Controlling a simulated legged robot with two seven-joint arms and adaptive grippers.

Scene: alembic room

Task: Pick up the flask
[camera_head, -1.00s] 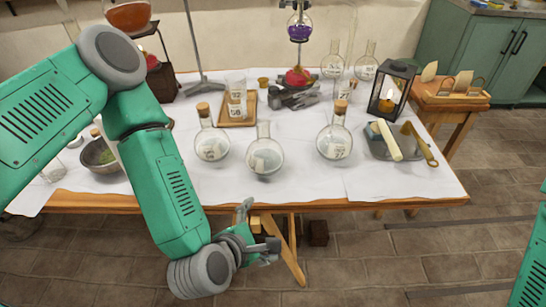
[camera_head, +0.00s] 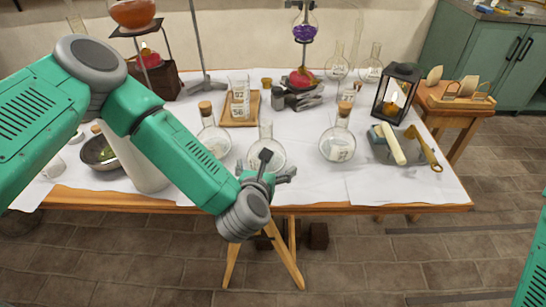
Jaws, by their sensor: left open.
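Three clear round-bottomed flasks stand near the table's front: a corked left flask (camera_head: 217,145), an open-necked middle flask (camera_head: 265,135), and a corked right flask (camera_head: 339,147). Each seems to have a pale label. My left gripper (camera_head: 277,166) is open and empty at the front edge of the table. Its fingers overlap the lower part of the middle flask in the picture and hide some of its bulb. I cannot tell whether they touch it. My left forearm partly covers the left flask. My right gripper is out of view.
The table (camera_head: 395,210) has a white cloth. A beaker (camera_head: 239,97) stands on a wooden board behind the flasks. A lantern (camera_head: 396,92) and a tray (camera_head: 383,151) with tools are at the right. A bowl (camera_head: 97,152) is at the left. Cloth between middle and right flasks is clear.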

